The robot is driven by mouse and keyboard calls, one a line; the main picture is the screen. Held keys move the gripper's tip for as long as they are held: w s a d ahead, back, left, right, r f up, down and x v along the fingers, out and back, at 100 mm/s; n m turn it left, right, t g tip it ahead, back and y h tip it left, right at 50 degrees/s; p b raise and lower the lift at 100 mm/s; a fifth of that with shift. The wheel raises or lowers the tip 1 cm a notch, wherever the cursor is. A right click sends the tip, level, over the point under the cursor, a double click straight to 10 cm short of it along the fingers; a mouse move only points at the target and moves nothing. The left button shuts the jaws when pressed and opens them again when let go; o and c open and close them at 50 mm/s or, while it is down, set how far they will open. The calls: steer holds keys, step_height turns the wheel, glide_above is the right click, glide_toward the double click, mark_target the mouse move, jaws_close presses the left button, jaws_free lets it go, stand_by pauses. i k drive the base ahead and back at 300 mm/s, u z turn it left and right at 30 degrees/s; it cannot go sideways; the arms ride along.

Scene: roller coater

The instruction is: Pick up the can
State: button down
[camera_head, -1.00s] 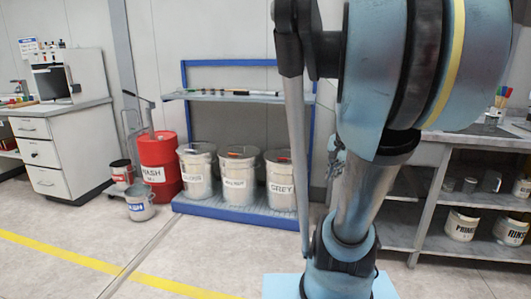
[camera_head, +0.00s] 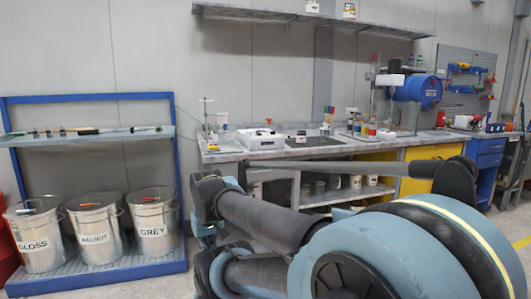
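Several can-like containers are in view, and I cannot tell which one the task means. White cans (camera_head: 356,181) stand on the shelf under the bench, partly hidden by my arm. My blue and black arm fills the lower right and middle foreground. I cannot make out my gripper's fingers, and nothing held by it shows.
The workbench (camera_head: 225,155) runs along the back wall with bottles, a white device (camera_head: 262,140) and a blue drum (camera_head: 418,91). At left, a blue rack (camera_head: 150,268) holds large pails marked GLOSS, GREY and another label. Floor is clear at far right.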

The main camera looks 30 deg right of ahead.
mark_target(301, 135)
steer(key=z, duration=1.25)
